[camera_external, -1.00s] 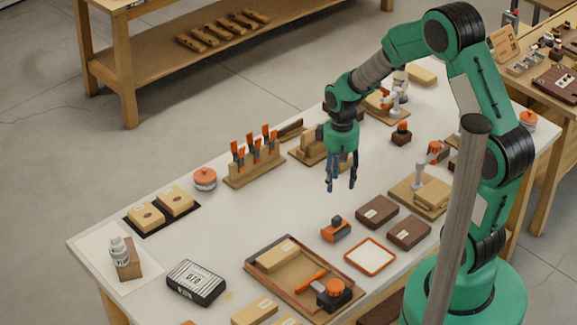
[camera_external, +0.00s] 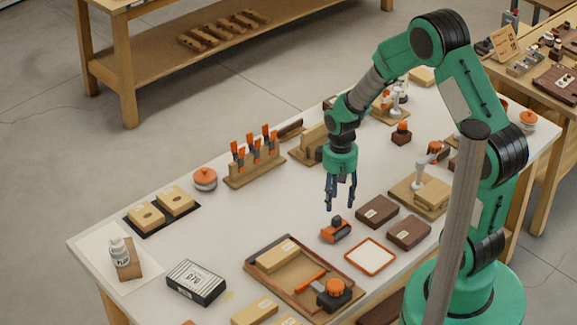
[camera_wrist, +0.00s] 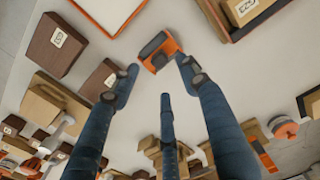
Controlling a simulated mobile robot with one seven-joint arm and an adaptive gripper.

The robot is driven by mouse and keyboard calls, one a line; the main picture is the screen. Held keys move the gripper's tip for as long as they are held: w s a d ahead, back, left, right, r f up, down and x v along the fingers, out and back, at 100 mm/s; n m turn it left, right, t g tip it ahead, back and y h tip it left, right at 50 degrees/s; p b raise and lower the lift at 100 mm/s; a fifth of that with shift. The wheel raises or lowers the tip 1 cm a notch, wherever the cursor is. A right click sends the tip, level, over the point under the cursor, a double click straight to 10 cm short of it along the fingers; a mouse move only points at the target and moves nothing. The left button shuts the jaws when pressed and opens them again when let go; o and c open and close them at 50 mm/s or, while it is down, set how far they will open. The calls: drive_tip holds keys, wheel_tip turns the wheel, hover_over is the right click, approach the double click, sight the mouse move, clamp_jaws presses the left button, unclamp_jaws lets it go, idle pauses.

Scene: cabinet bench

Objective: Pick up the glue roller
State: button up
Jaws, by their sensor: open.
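A small orange and dark grey tool (camera_external: 336,229), which looks like the glue roller, rests on the pale bench top. In the wrist view the same tool (camera_wrist: 157,51) sits just past the fingertips, between the two outer fingers. My gripper (camera_external: 341,206) is open and empty, pointing down above the tool and apart from it. Its blue fingers also spread in the wrist view (camera_wrist: 157,76). An orange-handled tool (camera_external: 310,281) lies in a wooden tray (camera_external: 262,282) beside an orange-topped dark pot (camera_external: 334,293).
An orange-rimmed white pad (camera_external: 370,256) lies to the right of the tool, with brown boxes (camera_external: 377,211) behind it. A clamp rack (camera_external: 255,166) stands at the back left.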

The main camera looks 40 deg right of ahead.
sight(337, 217)
drive_tip(key=shift+f, duration=0.6)
drive_tip(key=shift+f, duration=0.15)
drive_tip(key=shift+f+b, duration=0.7)
drive_tip(key=shift+f, duration=1.75)
clamp_jaws()
